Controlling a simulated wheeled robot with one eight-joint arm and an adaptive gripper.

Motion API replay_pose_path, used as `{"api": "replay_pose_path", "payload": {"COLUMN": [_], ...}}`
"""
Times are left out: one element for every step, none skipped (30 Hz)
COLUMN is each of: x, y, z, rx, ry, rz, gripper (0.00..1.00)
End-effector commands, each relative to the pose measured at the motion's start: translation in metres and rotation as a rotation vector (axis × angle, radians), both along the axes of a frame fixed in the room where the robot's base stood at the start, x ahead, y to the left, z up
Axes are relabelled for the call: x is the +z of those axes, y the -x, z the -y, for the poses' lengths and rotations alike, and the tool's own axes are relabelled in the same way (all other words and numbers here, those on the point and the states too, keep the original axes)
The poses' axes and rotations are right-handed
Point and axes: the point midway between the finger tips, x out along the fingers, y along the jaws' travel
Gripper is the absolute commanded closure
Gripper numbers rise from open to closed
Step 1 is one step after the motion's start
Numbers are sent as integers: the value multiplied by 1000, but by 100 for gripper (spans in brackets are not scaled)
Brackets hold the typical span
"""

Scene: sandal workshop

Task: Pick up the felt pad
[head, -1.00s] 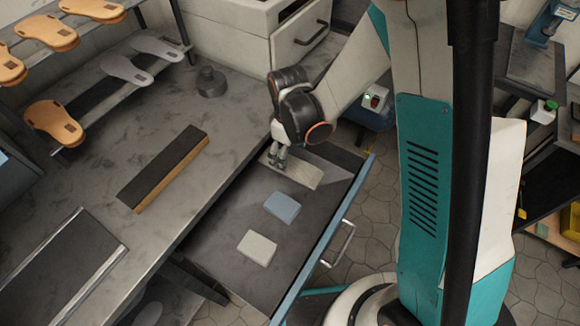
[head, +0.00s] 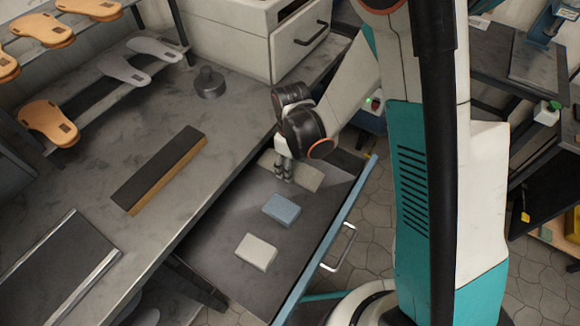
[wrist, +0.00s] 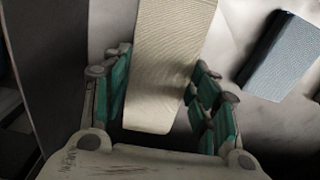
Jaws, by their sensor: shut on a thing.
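A long beige pad with a woven-looking surface (head: 308,177) lies at the far end of the open drawer; I take it for the felt pad. It also shows in the wrist view (wrist: 168,60), running between my fingers. My gripper (head: 284,176) points down into the drawer and is shut on this pad near one end. In the wrist view, the green-padded fingers of my gripper (wrist: 165,100) stand on both sides of it. I cannot tell whether the pad is off the drawer floor.
A blue pad (head: 282,210) lies just nearer in the drawer (head: 225,250), and a pale grey block (head: 257,252) nearer still. The drawer's blue front (head: 325,240) bounds the right side. The workbench edge runs along the left, with a black-topped wooden block (head: 160,170) on it.

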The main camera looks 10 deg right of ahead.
Motion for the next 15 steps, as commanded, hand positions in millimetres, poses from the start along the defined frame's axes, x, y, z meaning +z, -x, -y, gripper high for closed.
{"api": "replay_pose_path", "payload": {"x": [0, 0, 0, 1, 2, 3, 4, 5, 8, 10, 12, 18, 23, 28, 35], "y": [0, 0, 0, 0, 0, 1, 1, 1, 2, 3, 3, 3, 3, 3, 3], "z": [0, 0, 0, 0, 0, -1, -1, -1, -2, -2, -3, -3, -2, -2, -2], "rx": [0, 0, 0, 0, 0, 0, 0, 0, 0, 0, 0, 0, 0, 0, 0], "ry": [0, 0, 0, 0, 0, 0, 0, 0, 0, 0, 0, 0, 0, 0, 0], "rz": [0, 0, 0, 0, 0, 0, 0, 0, 0, 0, 0, 0, 0, 0, 0], "gripper": [69, 69, 69, 69, 69, 69, 69, 69, 69, 69, 69, 69, 69, 69, 69]}}
